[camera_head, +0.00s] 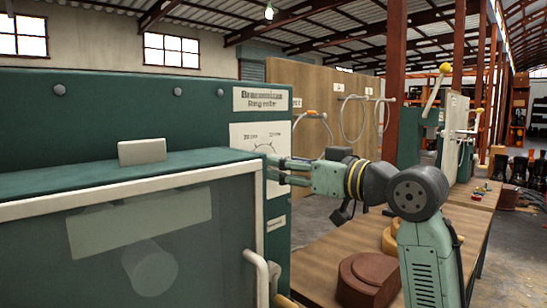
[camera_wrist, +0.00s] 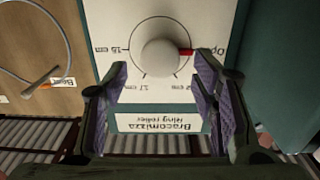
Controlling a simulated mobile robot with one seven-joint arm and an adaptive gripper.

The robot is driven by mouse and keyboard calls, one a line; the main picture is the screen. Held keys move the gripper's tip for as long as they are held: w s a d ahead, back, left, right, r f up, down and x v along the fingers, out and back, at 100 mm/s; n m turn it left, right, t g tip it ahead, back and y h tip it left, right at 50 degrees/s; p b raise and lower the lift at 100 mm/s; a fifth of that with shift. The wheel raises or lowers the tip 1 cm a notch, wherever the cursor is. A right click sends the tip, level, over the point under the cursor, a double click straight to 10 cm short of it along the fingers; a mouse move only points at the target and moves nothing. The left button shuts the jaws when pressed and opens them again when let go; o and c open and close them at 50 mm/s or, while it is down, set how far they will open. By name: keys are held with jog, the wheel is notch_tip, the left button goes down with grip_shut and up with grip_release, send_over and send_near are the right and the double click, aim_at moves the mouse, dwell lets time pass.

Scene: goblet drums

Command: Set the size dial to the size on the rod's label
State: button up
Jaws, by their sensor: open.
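The size dial is a round white knob (camera_wrist: 160,57) with a red pointer, on a white plate marked with cm sizes. The wrist view shows it upside down; the pointer points right, toward a partly hidden "Op…" mark. "15 cm" is at the left, and two more cm marks lie below. My gripper (camera_wrist: 162,72) is open, its purple-padded fingers on either side of the knob; I cannot tell whether they touch it. In the head view my gripper (camera_head: 276,170) reaches the dial plate (camera_head: 252,137) and hides the knob. I cannot make out a rod label.
The green ring roller (camera_head: 120,110) has a glazed guard (camera_head: 150,240) in front, with a pale handle (camera_head: 262,275). A wooden board (camera_head: 320,80) with hanging rings and small labels stands behind. A brown block (camera_head: 365,280) lies on the wooden bench (camera_head: 325,250) below my arm.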

jog(key=shift+p+x, duration=0.4)
jog(key=shift+x, duration=1.7)
jog(key=shift+c, duration=0.3)
jog(key=c, duration=1.1)
